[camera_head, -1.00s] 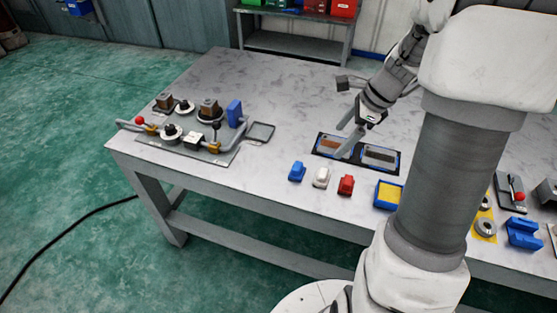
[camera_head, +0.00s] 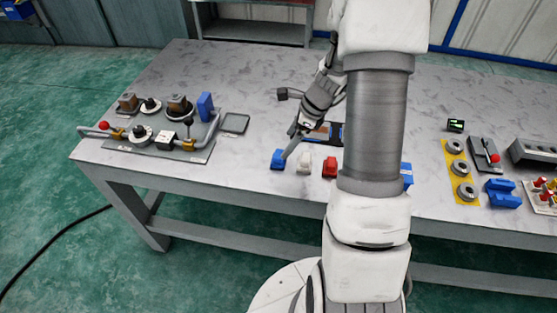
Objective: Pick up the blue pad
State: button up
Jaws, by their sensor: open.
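The small blue pad (camera_head: 277,160) lies on the table near its front edge, at the left end of a row with a white pad (camera_head: 304,161) and a red pad (camera_head: 330,167). My gripper (camera_head: 288,143) is open and points down, just above and to the right of the blue pad. One finger overlaps the pad's right edge in the picture; I cannot tell whether they touch. Nothing shows between the fingers.
A grey plate (camera_head: 150,150) with several fittings and an upright blue block (camera_head: 205,106) stands at the left. A dark tray (camera_head: 318,132) is behind the row, partly hidden by my arm. At the right are a yellow strip with rings (camera_head: 452,160) and blue blocks (camera_head: 503,193).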

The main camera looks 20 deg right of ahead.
aim_at(280, 154)
jog(key=b+x, duration=0.1)
jog(key=x, duration=0.6)
jog(key=shift+a+f, duration=0.1)
jog(key=shift+f, duration=0.25)
jog(key=c, duration=1.4)
notch_tip(280, 154, up, 4)
jog(key=shift+r+p, duration=0.2)
jog(key=shift+p, duration=0.3)
jog(key=s+d+r, duration=0.1)
jog(key=d+r, duration=0.1)
jog(key=d, duration=0.1)
jog(key=s+d+r, duration=0.1)
jog(key=d+r, duration=0.1)
jog(key=d, duration=0.2)
jog(key=d+r, duration=0.2)
jog(key=d, duration=0.2)
jog(key=shift+s+d+r+p, duration=0.2)
jog(key=shift+s+r+p, duration=0.15)
jog(key=shift+s, duration=0.05)
